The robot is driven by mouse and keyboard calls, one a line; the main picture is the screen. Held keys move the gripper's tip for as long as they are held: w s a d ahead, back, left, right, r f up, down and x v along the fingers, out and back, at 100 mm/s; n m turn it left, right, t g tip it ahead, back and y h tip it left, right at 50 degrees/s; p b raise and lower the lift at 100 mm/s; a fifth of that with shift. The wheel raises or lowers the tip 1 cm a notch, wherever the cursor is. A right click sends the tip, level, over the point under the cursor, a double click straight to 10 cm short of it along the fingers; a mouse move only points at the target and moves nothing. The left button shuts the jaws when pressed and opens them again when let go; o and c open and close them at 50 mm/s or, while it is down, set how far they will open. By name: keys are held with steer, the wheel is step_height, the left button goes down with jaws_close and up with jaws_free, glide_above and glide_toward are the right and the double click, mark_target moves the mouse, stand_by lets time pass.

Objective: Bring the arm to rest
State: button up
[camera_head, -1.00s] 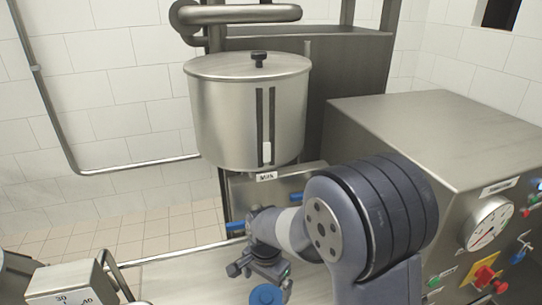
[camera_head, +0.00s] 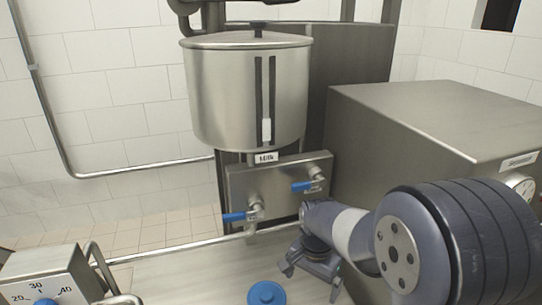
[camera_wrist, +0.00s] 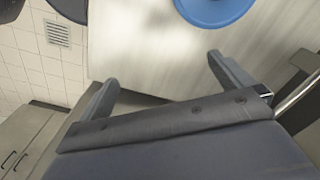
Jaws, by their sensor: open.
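My arm (camera_head: 345,235) reaches in from the lower right in the head view, over a pale work surface (camera_head: 190,275). My gripper (camera_head: 312,282) hangs at its end with the two fingers spread and nothing between them. In the wrist view my gripper (camera_wrist: 160,72) also shows its fingers wide apart and empty. A blue round-topped object (camera_head: 266,293) stands on the surface to the left of the gripper, apart from it. Its blue edge also shows at the top of the wrist view (camera_wrist: 212,10).
A steel tank (camera_head: 225,95) labelled milk stands behind, above a tap block (camera_head: 290,180) with two blue-handled taps. A large steel machine (camera_head: 430,120) fills the right side. A box with a numbered dial (camera_head: 45,280) is at lower left. Surface between box and blue object is clear.

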steer(key=shift+s+d+f+b, duration=0.15)
steer(key=shift+d+f+b, duration=0.25)
steer(key=shift+d+b, duration=0.35)
steer(key=shift+s+d+f+b, duration=0.2)
steer(key=shift+d+f+b, duration=0.25)
steer(key=shift+d, duration=0.55)
steer(key=shift+s+d+f+b, duration=0.15)
steer(key=shift+d+f+b, duration=0.15)
steer(key=shift+d+b, duration=0.5)
steer(key=shift+r, duration=0.1)
